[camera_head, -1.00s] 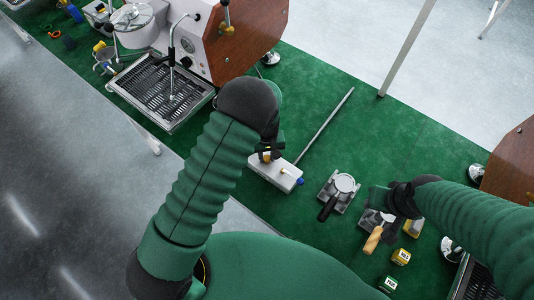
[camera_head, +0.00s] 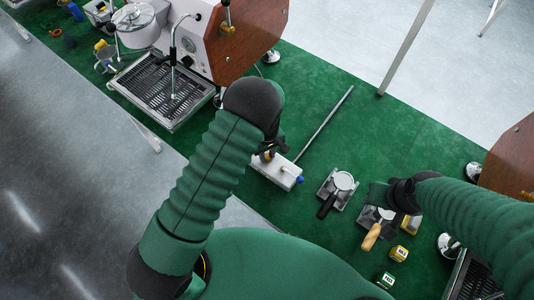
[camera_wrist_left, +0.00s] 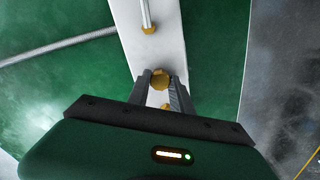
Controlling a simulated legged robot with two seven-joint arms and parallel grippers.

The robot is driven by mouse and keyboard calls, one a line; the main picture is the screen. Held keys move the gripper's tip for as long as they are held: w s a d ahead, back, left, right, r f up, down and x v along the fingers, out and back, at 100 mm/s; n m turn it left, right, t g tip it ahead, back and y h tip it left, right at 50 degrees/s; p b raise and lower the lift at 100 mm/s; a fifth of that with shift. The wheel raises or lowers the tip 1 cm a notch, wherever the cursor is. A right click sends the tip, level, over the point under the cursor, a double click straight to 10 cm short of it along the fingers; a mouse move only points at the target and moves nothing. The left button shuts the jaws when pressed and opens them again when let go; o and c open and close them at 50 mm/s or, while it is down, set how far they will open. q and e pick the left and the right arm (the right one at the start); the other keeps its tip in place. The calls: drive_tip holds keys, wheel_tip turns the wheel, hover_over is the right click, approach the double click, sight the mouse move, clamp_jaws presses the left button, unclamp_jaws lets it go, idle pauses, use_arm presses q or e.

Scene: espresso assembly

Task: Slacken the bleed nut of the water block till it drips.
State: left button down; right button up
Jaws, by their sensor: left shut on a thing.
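The water block (camera_head: 285,178) is a pale bar on the green mat, with brass fittings on top and a blue end piece. It also shows in the left wrist view (camera_wrist_left: 194,20). The bleed nut (camera_wrist_left: 161,77) is a brass hex nut between the fingers of my left gripper (camera_wrist_left: 161,86), which is shut on it. In the head view my left gripper (camera_head: 268,153) is at the block's left end, partly hidden by its own wrist. No drip can be made out. My right gripper (camera_head: 384,197) hangs over a metal plate at right; its fingers are unclear.
A thin rod (camera_head: 325,122) lies behind the block. A black-handled tool (camera_head: 328,205) and a wooden-handled tool (camera_head: 372,236) are to its right, with small yellow boxes (camera_head: 398,253). An espresso machine (camera_head: 250,40) stands at the back left. Bare mat lies behind the tools.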

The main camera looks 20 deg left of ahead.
sight(268, 156)
use_arm(q)
drive_tip(key=shift+s+d, duration=0.1)
drive_tip(key=c, duration=1.1)
unclamp_jaws()
drive_tip(key=shift+c, duration=0.2)
wheel_tip(268, 156, up, 17)
drive_tip(key=shift+f+p, duration=0.15)
drive_tip(key=shift+p, duration=0.2)
drive_tip(key=s+a+r+m+t, duration=0.1)
drive_tip(key=s+a+r+m, duration=0.1)
drive_tip(key=s+m, duration=0.2)
drive_tip(key=s+a+r+m+t, duration=0.1)
drive_tip(key=s+a+r+m, duration=0.2)
drive_tip(key=s, duration=0.7)
drive_tip(key=shift+s+a+m+t, duration=0.15)
drive_tip(key=shift+s+m+t, duration=0.15)
drive_tip(key=shift+m, duration=0.7)
